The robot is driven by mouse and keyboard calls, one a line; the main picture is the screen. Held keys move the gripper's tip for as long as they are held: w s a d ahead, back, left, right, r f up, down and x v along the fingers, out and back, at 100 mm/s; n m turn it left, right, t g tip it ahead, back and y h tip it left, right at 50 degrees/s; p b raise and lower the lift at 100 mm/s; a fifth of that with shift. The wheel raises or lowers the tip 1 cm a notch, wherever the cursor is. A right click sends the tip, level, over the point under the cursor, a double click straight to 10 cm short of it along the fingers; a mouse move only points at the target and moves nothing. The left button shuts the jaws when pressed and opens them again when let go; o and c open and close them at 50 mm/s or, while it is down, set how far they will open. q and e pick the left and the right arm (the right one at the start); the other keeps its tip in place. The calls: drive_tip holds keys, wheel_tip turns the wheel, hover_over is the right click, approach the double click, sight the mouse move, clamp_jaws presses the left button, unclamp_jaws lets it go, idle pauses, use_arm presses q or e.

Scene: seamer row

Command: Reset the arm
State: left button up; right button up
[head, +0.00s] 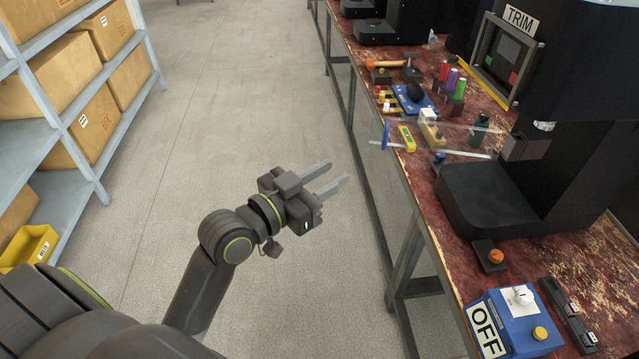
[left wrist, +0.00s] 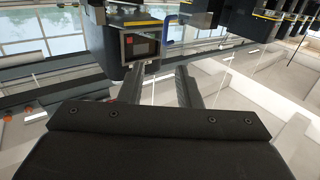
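My left gripper (head: 334,176) is over the bare floor, left of the workbench and apart from it. Its two grey fingers point to the right and show a gap between them with nothing held. The left wrist view also shows the two fingers (left wrist: 160,88) apart and empty. My left arm comes in from the bottom left, bent at the elbow. My right gripper is in neither view.
A worn red workbench (head: 590,255) runs along the right, with a black TRIM machine (head: 490,200), a blue OFF box (head: 515,325) and small tools. A shelf (head: 75,115) with cardboard boxes (head: 97,123) stands left. The floor aisle (head: 240,90) is clear.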

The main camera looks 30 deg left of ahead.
use_arm(q)
drive_tip(key=shift+s+a, duration=0.25)
drive_tip(key=shift+s, duration=0.45)
drive_tip(key=w+a+f+n+g+y, duration=0.25)
drive_tip(key=a+f, duration=0.25)
drive_tip(key=f, duration=1)
drive_tip(key=w+a+f+n+g+y, duration=0.15)
drive_tip(key=a+f+y, duration=0.25)
drive_tip(key=f, duration=1.1)
drive_tip(key=s+a+f+n+g, duration=0.1)
drive_tip(key=s+f+g, duration=0.15)
drive_tip(key=f, duration=0.25)
drive_tip(key=s+a+f+g, duration=0.1)
drive_tip(key=s+f, duration=0.2)
drive_tip(key=f, duration=0.3)
drive_tip(key=s+a+f+g+y, duration=0.15)
drive_tip(key=s+f+g, duration=0.25)
drive_tip(key=s+f, duration=1.2)
drive_tip(key=s+d+f+g, duration=0.1)
drive_tip(key=s+f, duration=0.3)
drive_tip(key=s, duration=0.6)
drive_tip(key=s+d+f+g, duration=0.1)
drive_tip(key=s+f+g, duration=0.2)
drive_tip(key=s, duration=0.6)
drive_tip(key=shift+s+f, duration=0.4)
drive_tip(key=shift+f, duration=0.2)
